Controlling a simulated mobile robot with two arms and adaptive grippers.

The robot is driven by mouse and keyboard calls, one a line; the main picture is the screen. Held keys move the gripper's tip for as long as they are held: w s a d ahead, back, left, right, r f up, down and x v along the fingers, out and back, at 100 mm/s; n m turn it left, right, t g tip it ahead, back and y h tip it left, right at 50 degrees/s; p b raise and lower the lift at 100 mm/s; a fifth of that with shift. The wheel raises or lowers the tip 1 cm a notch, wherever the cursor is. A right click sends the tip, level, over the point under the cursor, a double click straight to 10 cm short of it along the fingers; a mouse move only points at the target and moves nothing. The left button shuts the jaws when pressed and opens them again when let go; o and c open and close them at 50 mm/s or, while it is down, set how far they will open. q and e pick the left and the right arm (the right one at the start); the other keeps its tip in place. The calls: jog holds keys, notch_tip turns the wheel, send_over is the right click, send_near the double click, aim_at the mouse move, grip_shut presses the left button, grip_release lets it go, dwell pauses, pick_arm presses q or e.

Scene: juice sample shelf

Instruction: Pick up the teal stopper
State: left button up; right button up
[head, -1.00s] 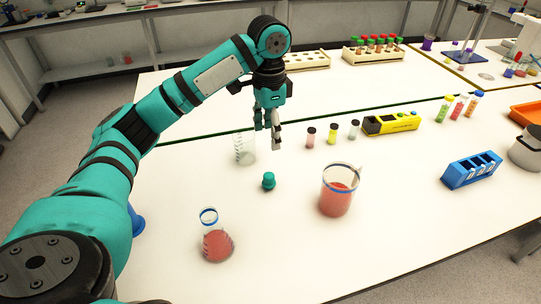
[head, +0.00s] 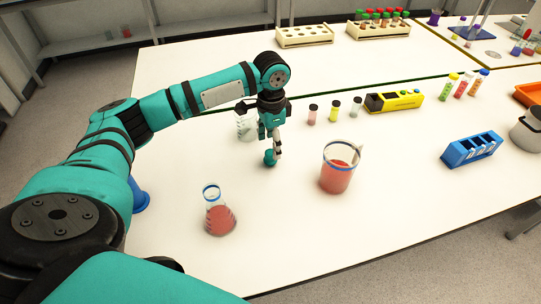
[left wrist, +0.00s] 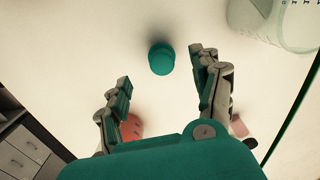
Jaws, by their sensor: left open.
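The teal stopper (head: 269,158) stands on the white table, partly behind my left gripper (head: 274,153) in the head view. In the left wrist view the stopper (left wrist: 161,58) shows whole, just beyond and between the two spread fingertips. My left gripper (left wrist: 164,70) is open and empty, pointing down close to the stopper. I cannot tell whether a finger touches it. My right gripper is not in view.
A flask of red liquid (head: 219,219) stands front left of the stopper, and a beaker of red liquid (head: 336,175) stands to its right. A clear glass vessel (head: 244,127) is just behind left. Small vials (head: 333,111) and a yellow device (head: 394,101) stand behind right.

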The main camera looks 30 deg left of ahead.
aim_at(270, 152)
pick_arm(q)
jog(key=f, duration=0.2)
jog(key=f+p, duration=0.1)
jog(key=f, duration=0.1)
jog(key=shift+a+f, duration=0.2)
jog(key=shift+f, duration=0.15)
jog(key=c, duration=1.2)
